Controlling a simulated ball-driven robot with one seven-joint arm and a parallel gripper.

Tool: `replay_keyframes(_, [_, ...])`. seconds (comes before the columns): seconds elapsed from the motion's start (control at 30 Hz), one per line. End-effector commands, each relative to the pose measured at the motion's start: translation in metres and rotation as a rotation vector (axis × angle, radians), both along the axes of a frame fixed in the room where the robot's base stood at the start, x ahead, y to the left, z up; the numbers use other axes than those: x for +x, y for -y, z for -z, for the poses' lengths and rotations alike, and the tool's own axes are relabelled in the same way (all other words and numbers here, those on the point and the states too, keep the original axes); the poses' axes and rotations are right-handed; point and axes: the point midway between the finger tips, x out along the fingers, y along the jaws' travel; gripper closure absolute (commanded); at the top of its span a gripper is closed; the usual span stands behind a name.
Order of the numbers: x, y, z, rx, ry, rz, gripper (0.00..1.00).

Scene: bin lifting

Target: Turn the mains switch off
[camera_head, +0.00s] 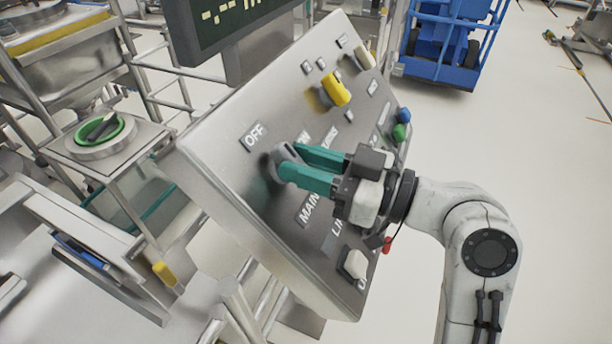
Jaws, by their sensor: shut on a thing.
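The mains switch (281,153) is a dark grey rotary knob on a tilted metal control panel (235,175). An "OFF" label (255,135) is up and left of the knob, and a partly covered label ending in "N" (303,137) is above and right of it. Part of a "MAIN" label (309,208) shows below. My gripper (288,165) has teal fingers shut on the knob, coming from the right. The fingers hide much of the knob, so I cannot tell exactly which label it points to.
The panel also carries a yellow knob (336,90), a pale knob (364,56), a white switch (354,264), and green (399,132) and blue (404,115) buttons. A dark display (230,25) stands above. A blue lift (445,40) is behind.

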Motion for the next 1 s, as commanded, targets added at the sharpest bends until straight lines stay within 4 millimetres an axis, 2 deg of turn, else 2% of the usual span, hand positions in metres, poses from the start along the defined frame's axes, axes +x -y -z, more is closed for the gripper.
replay_keyframes(0.33, [0.000, 0.001, 0.000, -0.006, 0.007, -0.005, 1.00])
replay_keyframes(0.37, [0.000, 0.001, 0.000, -0.006, 0.007, -0.005, 0.69])
replay_keyframes(0.57, [0.000, 0.001, 0.000, -0.004, 0.006, -0.005, 0.50])
replay_keyframes(0.83, [0.000, 0.002, 0.000, -0.004, 0.006, -0.005, 0.49])
replay_keyframes(1.0, [-0.005, 0.018, 0.002, -0.004, 0.008, -0.002, 0.49])
